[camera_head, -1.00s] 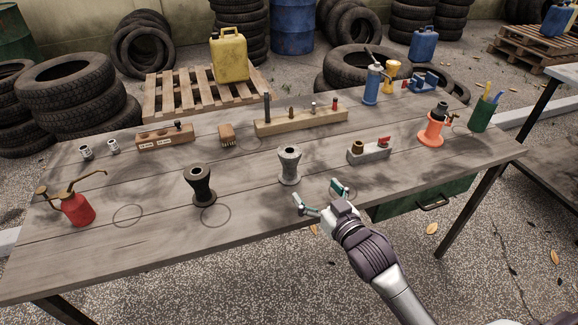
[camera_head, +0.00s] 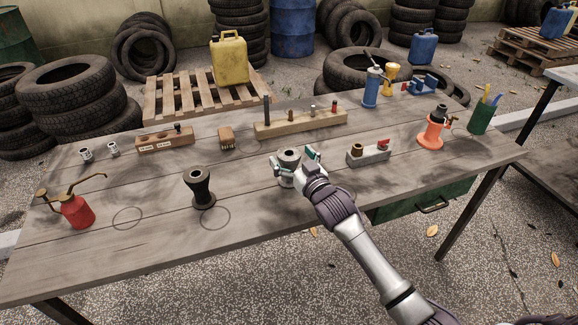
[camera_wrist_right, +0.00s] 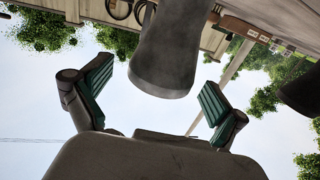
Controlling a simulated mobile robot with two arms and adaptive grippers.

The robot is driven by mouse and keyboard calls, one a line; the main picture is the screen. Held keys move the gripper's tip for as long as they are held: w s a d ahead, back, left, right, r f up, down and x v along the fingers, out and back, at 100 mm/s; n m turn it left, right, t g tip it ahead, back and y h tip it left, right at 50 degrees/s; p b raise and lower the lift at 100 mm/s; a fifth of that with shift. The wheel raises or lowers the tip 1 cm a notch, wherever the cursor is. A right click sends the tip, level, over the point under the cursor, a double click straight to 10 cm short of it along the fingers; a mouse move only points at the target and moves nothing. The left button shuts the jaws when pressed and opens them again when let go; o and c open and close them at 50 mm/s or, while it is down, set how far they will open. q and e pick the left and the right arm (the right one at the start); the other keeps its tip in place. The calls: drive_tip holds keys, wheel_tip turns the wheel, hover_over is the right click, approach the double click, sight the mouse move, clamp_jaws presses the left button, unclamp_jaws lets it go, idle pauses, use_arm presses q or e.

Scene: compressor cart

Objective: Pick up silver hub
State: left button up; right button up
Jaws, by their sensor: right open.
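The silver hub (camera_head: 288,157) stands upright on the wooden table (camera_head: 120,182), partly hidden behind my right gripper (camera_head: 292,160). My right gripper is open, with its green-padded fingers on either side of the hub in the head view. In the right wrist view the grey hub (camera_wrist_right: 168,55) reaches between the two open fingers (camera_wrist_right: 153,100), with a visible gap to each pad. My left gripper is not in view.
A black hub (camera_head: 201,188) stands left of the silver one. A grey block with a red part (camera_head: 369,154) sits close on the right. A wooden peg rail (camera_head: 300,122) lies behind. A red oil can (camera_head: 77,211) stands at the left.

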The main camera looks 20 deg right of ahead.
drive_tip(key=shift+w+a, duration=0.15)
drive_tip(key=shift+w, duration=0.5)
drive_tip(key=shift+s, duration=0.1)
drive_tip(key=c, duration=1.5)
drive_tip(key=shift+r, duration=0.1)
drive_tip(key=shift+c, duration=0.7)
drive_tip(key=shift+r, duration=0.1)
